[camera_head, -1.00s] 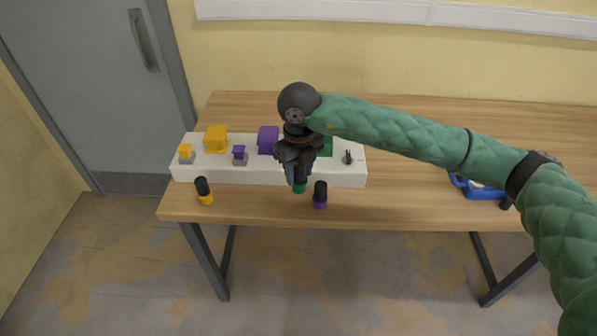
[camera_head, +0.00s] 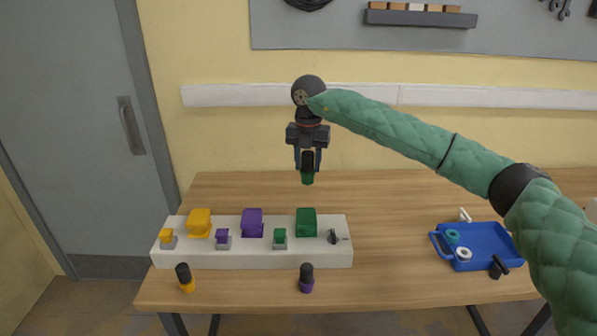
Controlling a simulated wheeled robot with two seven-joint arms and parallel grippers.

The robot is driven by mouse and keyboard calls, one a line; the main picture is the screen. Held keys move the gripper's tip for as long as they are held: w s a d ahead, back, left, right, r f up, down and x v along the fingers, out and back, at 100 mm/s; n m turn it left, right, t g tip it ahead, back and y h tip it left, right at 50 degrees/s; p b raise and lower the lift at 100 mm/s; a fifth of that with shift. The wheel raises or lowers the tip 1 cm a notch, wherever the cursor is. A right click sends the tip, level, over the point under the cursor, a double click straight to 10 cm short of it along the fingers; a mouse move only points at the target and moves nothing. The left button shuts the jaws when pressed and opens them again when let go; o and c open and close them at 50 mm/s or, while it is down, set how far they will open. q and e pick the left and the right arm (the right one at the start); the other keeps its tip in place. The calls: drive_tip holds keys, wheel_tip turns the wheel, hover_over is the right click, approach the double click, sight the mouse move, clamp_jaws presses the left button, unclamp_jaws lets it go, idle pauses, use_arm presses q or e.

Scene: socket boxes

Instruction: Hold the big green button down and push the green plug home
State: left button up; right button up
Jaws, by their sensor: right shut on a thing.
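My right gripper (camera_head: 307,160) is shut on the green plug (camera_head: 308,178), which has a black body and a green lower end. It holds the plug upright, green end down, in the air above the table, higher in the picture than the white box (camera_head: 190,256). The big green button (camera_head: 306,221) is a green block at the back right of the box top; nothing touches it. A small green piece on a grey base (camera_head: 280,238) sits to its left and nearer. I cannot make out the plug's socket opening. My left gripper is not in view.
The box also bears big yellow (camera_head: 200,222) and purple (camera_head: 252,222) blocks, smaller matching pieces and a dark knob (camera_head: 333,237). A yellow plug (camera_head: 185,278) and a purple plug (camera_head: 306,279) stand in front. A blue tray (camera_head: 483,259) with parts lies right.

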drive_tip(key=shift+s+a+m, duration=0.1)
drive_tip(key=shift+s+m, duration=0.05)
drive_tip(key=shift+m, duration=0.55)
drive_tip(key=shift+f, duration=1.45)
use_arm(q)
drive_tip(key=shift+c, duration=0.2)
